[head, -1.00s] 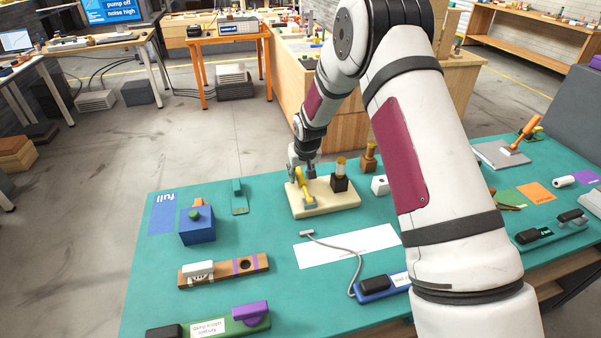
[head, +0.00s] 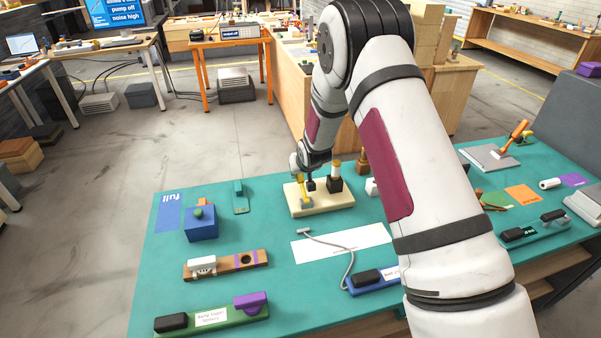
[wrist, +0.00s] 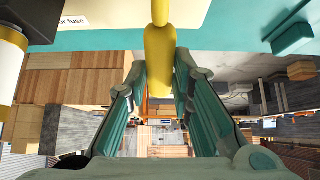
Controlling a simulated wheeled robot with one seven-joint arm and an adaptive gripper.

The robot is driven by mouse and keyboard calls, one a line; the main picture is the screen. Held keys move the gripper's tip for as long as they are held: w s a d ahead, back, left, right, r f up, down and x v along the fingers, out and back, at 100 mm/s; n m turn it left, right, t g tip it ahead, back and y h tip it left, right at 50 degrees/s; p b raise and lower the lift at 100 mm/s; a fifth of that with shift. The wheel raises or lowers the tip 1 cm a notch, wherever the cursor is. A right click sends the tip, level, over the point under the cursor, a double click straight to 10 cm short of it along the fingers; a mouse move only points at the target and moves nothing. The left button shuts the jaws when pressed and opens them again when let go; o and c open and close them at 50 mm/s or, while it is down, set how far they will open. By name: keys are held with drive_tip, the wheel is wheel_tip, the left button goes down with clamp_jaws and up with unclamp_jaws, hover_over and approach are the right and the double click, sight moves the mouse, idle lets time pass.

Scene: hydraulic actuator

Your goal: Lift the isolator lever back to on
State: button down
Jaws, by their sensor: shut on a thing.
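The isolator lever (head: 303,190) is yellow and stands on a grey-blue base (head: 307,203) on a cream board (head: 325,205). In the wrist view its thick yellow handle (wrist: 159,52) runs down between my fingers. My gripper (wrist: 162,72) is shut on the handle, one green finger on each side. In the head view my gripper (head: 308,180) is at the lever's top, small and partly hidden by my own wrist. The exact tilt of the lever is hard to tell.
A black block with a white and yellow post (head: 335,178) stands right beside the lever on the board. A blue box (head: 201,228) stands to the left. A white sheet (head: 345,243) with a grey cable lies in front. Teal table top is free between them.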

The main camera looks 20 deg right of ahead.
drive_tip(key=shift+s+r+t+p, duration=0.65)
drive_tip(key=shift+r+t+p, duration=0.1)
drive_tip(key=shift+t, duration=0.25)
drive_tip(key=c, duration=1.4)
unclamp_jaws()
drive_tip(key=v, duration=1.2)
